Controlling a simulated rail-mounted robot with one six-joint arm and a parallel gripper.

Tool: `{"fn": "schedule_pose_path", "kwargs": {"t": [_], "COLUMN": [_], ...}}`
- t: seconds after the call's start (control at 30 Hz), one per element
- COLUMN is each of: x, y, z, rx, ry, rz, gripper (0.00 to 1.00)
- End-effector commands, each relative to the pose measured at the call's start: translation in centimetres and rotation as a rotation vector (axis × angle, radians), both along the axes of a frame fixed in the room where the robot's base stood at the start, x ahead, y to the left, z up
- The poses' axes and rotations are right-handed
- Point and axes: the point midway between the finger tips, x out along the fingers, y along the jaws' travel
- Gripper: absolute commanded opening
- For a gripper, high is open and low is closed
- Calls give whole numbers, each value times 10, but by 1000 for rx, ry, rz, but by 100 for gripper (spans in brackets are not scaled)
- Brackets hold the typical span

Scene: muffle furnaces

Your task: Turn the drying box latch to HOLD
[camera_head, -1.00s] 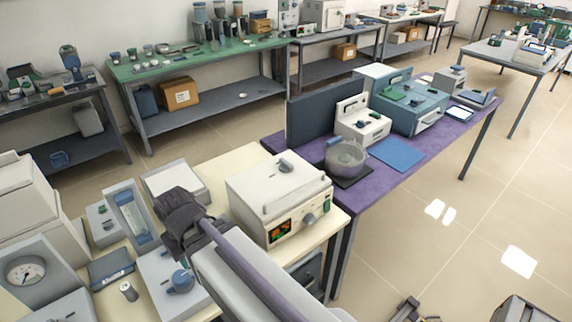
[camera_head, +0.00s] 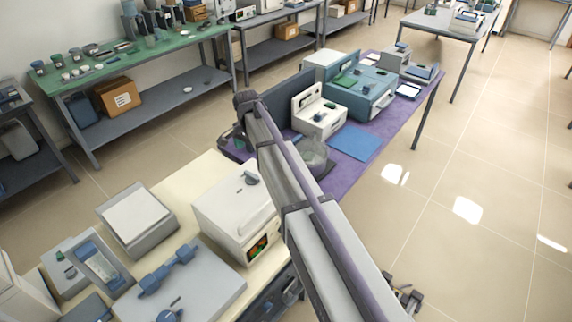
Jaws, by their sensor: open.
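No label reading HOLD can be made out, so I cannot tell for sure which box is the drying box. A white box (camera_head: 222,212) on the cream table has a small dark turn-handle (camera_head: 250,178) on top and a lit display on its front. A teal box (camera_head: 352,98) with a front handle stands on the purple table, near a small white unit (camera_head: 318,122) with a dark knob.
A grey plate with blue knobs (camera_head: 170,270) and a white-topped unit (camera_head: 135,218) are on the cream table. The tiled floor at right is clear.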

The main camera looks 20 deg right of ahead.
Motion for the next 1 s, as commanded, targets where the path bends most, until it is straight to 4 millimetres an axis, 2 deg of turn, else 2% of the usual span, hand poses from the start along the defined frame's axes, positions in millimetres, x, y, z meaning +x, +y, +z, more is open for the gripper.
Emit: {"fn": "schedule_pose_path", "kwargs": {"t": [0.1, 0.3, 0.47, 0.73, 0.83, 1.0], "x": [-1, -2, -2, -2, -2, -2], "y": [1, 0, 0, 1, 1, 1], "z": [0, -8, -35, -98, -109, -109], "rx": [0, 0, 0, 0, 0, 0], "ry": [0, 0, 0, 0, 0, 0], "rz": [-61, -67, -66, -65, -65, -65], "gripper": [98, 98, 98, 98, 98, 98]}}
